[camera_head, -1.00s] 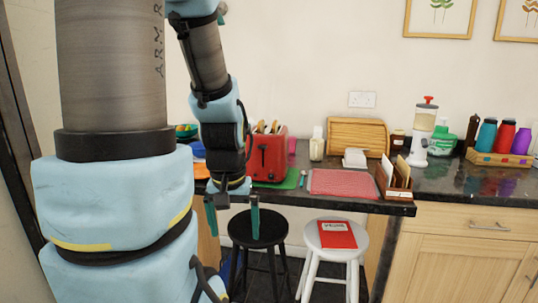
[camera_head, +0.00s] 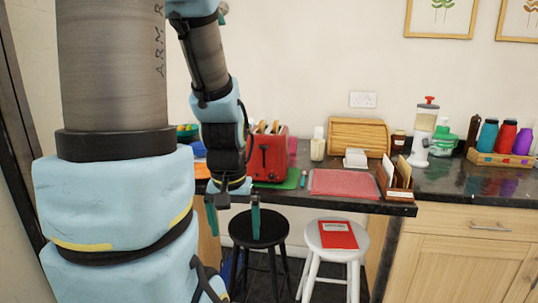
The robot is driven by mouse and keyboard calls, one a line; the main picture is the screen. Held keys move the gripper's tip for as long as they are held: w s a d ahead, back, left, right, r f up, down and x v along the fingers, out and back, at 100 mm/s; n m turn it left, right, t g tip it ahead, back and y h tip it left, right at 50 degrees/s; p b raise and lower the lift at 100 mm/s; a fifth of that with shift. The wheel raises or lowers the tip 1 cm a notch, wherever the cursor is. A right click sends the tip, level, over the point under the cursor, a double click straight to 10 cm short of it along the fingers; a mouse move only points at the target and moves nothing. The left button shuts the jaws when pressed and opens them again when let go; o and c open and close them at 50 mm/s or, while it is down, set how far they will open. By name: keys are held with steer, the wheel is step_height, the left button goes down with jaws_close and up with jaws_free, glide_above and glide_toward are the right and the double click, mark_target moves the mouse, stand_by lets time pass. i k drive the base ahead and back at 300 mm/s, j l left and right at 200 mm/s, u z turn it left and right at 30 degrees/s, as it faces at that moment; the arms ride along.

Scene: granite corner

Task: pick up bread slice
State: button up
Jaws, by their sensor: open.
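A red toaster (camera_head: 268,160) stands on the dark counter, partly hidden behind my arm. Tan slices that look like bread (camera_head: 265,127) stick up from its top. They are small in this view, and I cannot count them surely. My gripper (camera_head: 233,222) points down with its two green-tipped fingers spread apart and nothing between them. It hangs in front of the counter's front edge, lower than the toaster and to its left in the picture.
A green mat (camera_head: 289,181) lies beside the toaster and a red mat (camera_head: 345,183) lies further right. A wooden letter rack (camera_head: 396,182) stands near the counter edge. A black stool (camera_head: 259,229) and a white stool (camera_head: 318,245) with a red book (camera_head: 338,235) stand in front.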

mark_target(261, 124)
steer(key=l+u, duration=0.1)
steer(key=u, duration=1.05)
steer(key=l+u, duration=0.45)
steer(key=k+l+u, duration=0.2)
steer(key=l+u, duration=0.25)
steer(key=k+l+u, duration=0.15)
steer(key=u, duration=0.3)
steer(key=k+l, duration=0.05)
steer(key=l, duration=0.05)
